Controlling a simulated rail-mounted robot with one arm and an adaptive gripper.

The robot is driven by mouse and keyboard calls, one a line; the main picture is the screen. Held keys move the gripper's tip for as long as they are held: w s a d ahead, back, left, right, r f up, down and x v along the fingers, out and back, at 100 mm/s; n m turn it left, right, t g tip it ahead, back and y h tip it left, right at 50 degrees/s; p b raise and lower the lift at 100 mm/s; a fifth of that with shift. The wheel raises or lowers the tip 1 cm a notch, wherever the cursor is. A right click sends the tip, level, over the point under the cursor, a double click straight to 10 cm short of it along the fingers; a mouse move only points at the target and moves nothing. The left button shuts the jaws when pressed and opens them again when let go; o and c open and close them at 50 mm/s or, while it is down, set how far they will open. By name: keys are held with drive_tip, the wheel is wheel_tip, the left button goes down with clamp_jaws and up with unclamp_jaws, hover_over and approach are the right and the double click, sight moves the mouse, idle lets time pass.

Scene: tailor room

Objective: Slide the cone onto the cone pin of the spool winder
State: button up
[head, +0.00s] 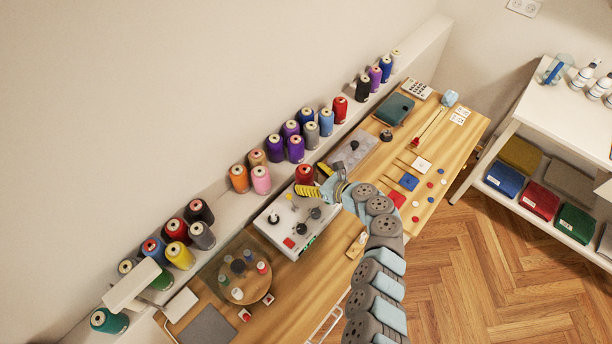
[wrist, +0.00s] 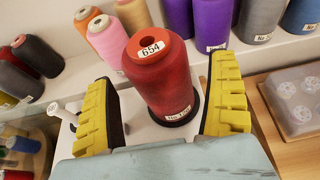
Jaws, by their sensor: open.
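The red cone (wrist: 160,85), with a 654 label on top, stands upright on a black disc (wrist: 182,112) on the white spool winder. In the head view the cone (head: 304,172) is at the winder's back right corner. The winder (head: 277,232) is a white box with black knobs and a red button. My gripper (wrist: 165,115) is open, its yellow fingers on either side of the cone with gaps showing. It also shows in the head view (head: 318,181). The cone pin is not visible; the cone hides whatever is under it.
A wall shelf (wrist: 210,62) with several coloured cones (wrist: 105,38) runs close behind. A tray with a clear cover (wrist: 295,100) is to the right. A white post (wrist: 66,114) stands beside my left finger. A round spool stand (head: 246,288) is at the front left.

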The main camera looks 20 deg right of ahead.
drive_tip(key=v, duration=0.9)
drive_tip(key=shift+s+d, duration=0.15)
drive_tip(key=shift+s, duration=0.1)
drive_tip(key=shift+r, duration=0.1)
